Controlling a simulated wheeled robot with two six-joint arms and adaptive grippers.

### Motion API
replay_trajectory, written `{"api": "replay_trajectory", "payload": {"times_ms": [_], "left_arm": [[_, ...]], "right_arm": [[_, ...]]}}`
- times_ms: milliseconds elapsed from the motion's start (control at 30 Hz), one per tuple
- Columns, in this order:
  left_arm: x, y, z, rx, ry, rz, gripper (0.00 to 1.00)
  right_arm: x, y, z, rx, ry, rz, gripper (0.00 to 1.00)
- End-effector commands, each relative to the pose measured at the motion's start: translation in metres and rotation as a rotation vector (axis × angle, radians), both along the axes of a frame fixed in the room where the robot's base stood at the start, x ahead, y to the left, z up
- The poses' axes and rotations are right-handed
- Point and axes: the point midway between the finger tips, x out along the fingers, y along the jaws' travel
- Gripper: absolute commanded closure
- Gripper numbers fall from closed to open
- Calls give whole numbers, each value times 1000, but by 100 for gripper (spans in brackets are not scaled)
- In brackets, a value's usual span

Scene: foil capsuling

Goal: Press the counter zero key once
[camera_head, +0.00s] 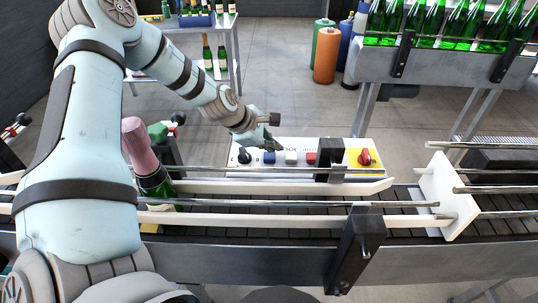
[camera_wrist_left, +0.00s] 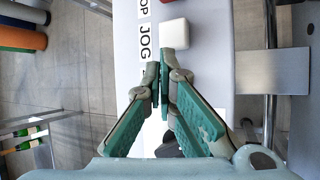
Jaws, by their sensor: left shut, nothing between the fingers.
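A white control panel (camera_head: 240,171) stands behind the conveyor. It carries a black knob (camera_head: 245,156), a blue key (camera_head: 269,157), a white key (camera_head: 291,157) and a red key (camera_head: 311,158). Their labels are too small to read in the head view, so I cannot tell which is the counter zero key. My left gripper (camera_head: 275,146) is shut and empty, its tips above the panel near the blue and white keys. In the left wrist view the shut fingertips (camera_wrist_left: 160,72) are close to the white key (camera_wrist_left: 174,34), beside a "JOG" label. My right gripper is not in view.
A yellow plate with a red rotary switch (camera_head: 365,157) and a black block (camera_head: 330,158) sit at the panel's right. Conveyor guide rails (camera_head: 290,187) run in front. A pink-foiled bottle (camera_head: 140,150) stands on the left. Green bottles (camera_head: 432,20) stand behind.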

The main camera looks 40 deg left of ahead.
Motion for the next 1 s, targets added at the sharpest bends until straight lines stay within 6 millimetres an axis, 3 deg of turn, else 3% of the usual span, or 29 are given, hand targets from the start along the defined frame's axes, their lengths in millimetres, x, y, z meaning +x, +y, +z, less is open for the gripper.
{"api": "replay_trajectory", "payload": {"times_ms": [1000], "left_arm": [[1, 0, -9, 0, 0, 0, 100]], "right_arm": [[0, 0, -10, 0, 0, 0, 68]]}}
